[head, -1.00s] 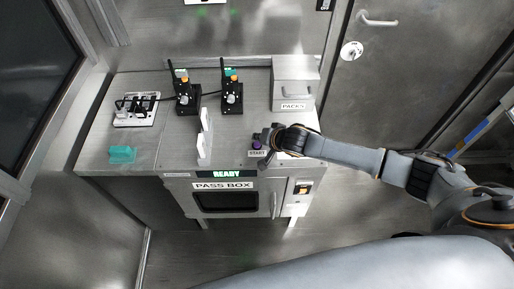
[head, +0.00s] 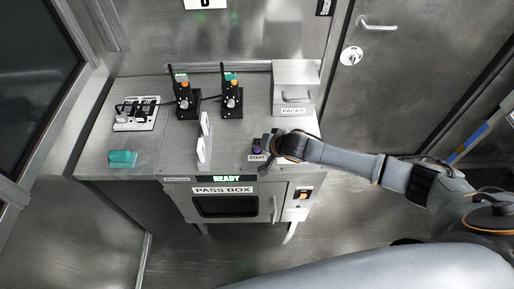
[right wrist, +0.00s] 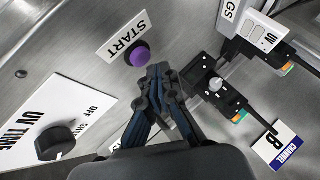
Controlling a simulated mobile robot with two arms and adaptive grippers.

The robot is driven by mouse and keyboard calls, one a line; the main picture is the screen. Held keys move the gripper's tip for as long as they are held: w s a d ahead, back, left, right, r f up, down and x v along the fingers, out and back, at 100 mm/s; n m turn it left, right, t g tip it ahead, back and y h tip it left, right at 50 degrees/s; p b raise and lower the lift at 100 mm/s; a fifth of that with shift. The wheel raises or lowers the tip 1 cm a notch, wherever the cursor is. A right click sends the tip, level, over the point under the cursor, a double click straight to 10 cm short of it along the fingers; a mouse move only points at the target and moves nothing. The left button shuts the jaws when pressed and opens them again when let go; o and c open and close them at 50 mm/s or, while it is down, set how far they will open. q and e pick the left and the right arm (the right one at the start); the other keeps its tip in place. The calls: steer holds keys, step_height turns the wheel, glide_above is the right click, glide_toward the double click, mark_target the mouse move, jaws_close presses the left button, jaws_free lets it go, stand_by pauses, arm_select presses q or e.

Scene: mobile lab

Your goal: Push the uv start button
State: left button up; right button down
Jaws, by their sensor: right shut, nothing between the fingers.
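The purple start button (head: 257,149) stands on the steel counter above the START label (head: 257,157). In the right wrist view the purple button (right wrist: 138,56) is beside its START label (right wrist: 122,36). My right gripper (head: 268,146) is shut and empty, just right of the button in the head view. In the right wrist view the closed fingertips (right wrist: 160,72) are close to the button, just below and right of it. I cannot tell whether they touch it. My left gripper is not in view.
The pass box (head: 224,203) below shows a READY display (head: 227,178). Two black radio-like devices (head: 187,97) (head: 231,98) stand at the back, beside the PACKS box (head: 294,88).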

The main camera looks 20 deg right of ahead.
steer(key=shift+f, duration=0.1)
stand_by(0.4)
steer(key=shift+f, duration=0.35)
steer(key=shift+f+b, duration=0.45)
steer(key=shift+f, duration=0.1)
stand_by(0.6)
stand_by(0.3)
steer(key=shift+r+p, duration=1)
steer(key=shift+p, duration=0.05)
step_height(320, 180, up, 5)
steer(key=p, duration=0.5)
